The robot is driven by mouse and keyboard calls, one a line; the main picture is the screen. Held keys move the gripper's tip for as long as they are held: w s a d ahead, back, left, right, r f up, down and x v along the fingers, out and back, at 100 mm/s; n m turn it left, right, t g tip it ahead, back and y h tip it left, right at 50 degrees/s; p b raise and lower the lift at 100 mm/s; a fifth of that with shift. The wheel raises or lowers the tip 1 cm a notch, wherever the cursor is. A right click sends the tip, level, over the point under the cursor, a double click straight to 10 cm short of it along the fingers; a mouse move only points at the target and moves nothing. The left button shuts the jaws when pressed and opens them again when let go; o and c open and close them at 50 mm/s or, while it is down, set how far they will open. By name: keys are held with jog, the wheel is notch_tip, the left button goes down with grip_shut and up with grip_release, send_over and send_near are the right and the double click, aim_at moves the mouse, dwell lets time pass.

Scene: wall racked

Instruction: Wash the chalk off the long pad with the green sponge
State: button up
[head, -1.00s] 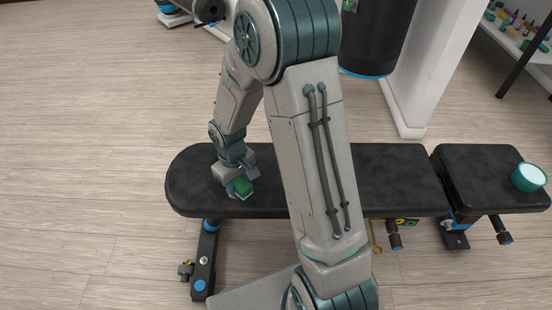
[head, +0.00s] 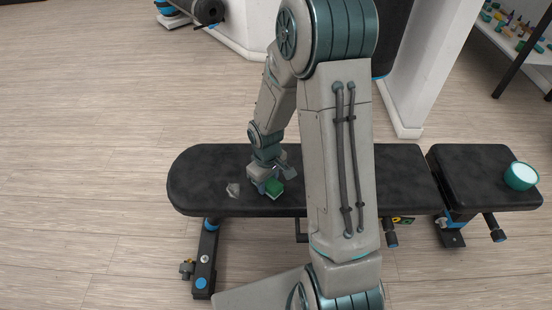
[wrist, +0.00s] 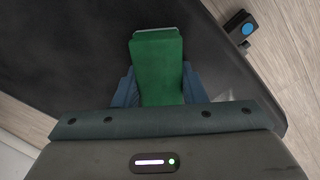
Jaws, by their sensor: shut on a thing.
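The long pad (head: 205,168) is the black bench pad across the middle of the head view, partly hidden behind my arm. A small pale chalk patch (head: 233,190) shows on it, left of my gripper. My gripper (head: 270,183) points down at the pad, shut on the green sponge (head: 274,187). The sponge also shows in the wrist view (wrist: 157,70), between the fingers and over the dark pad. A lighter smudge lies right of it there. The sponge is at or close to the pad surface; I cannot tell if it touches.
A short black seat pad (head: 470,165) is at the right, with a teal and white tub (head: 521,176) on it. A white pillar (head: 400,95) stands behind the bench. Open wooden floor (head: 90,130) lies to the left.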

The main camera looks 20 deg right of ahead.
jog(key=shift+s+d, duration=0.3)
jog(key=shift+d, duration=0.5)
jog(key=shift+d+r+p, duration=0.1)
jog(key=shift+r+p, duration=0.25)
jog(key=shift+p, duration=0.35)
notch_tip(320, 180, up, 3)
jog(key=shift+p, duration=0.6)
jog(key=shift+r+p, duration=2.05)
jog(key=shift+r, duration=0.3)
